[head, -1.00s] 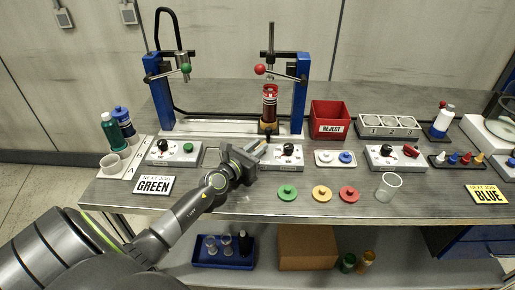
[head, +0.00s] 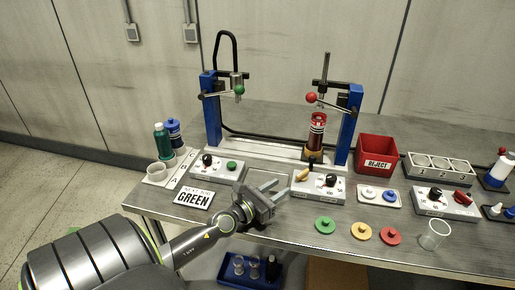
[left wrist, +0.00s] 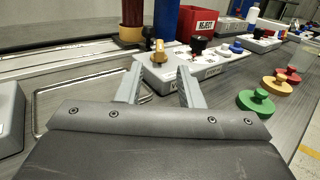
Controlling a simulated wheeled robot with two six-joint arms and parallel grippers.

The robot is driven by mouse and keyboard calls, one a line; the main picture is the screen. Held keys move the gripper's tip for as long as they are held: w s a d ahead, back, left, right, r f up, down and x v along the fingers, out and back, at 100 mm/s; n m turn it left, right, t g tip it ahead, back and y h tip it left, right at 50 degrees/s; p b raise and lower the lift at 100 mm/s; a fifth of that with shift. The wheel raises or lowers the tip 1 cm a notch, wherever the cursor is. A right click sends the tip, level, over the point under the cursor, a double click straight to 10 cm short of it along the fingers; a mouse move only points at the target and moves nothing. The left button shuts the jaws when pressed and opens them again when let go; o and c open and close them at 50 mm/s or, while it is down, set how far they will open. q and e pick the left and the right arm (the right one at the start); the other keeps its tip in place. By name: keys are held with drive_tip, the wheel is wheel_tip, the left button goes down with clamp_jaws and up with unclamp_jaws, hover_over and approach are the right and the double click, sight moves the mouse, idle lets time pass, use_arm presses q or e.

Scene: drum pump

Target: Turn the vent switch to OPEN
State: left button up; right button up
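The middle control box (head: 318,187) is a light grey block on the table. It has a yellow lever switch (head: 302,175) on its left and a black knob (head: 331,180) on its right. Its labels are too small to read, so I cannot tell which control is the vent switch. My left gripper (head: 281,192) is just left of this box, apart from the yellow switch. In the left wrist view its two fingers (left wrist: 160,76) are spread and empty, with the yellow switch (left wrist: 158,53) just beyond them. My right gripper is not in view.
A left box (head: 217,172) with a black knob and green button stands behind my gripper. Green, yellow and red discs (head: 325,225) lie in front. A red reject bin (head: 377,155) and a clear cup (head: 434,236) are to the right. A press frame (head: 355,120) stands behind.

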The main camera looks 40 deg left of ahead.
use_arm(q)
drive_tip(key=s, duration=0.2)
drive_tip(key=s+b, duration=0.1)
drive_tip(key=s, duration=0.3)
drive_tip(key=shift+a+f, duration=0.15)
drive_tip(key=shift+a, duration=0.1)
drive_tip(key=shift+s+b, duration=0.45)
drive_tip(key=shift+s, duration=0.3)
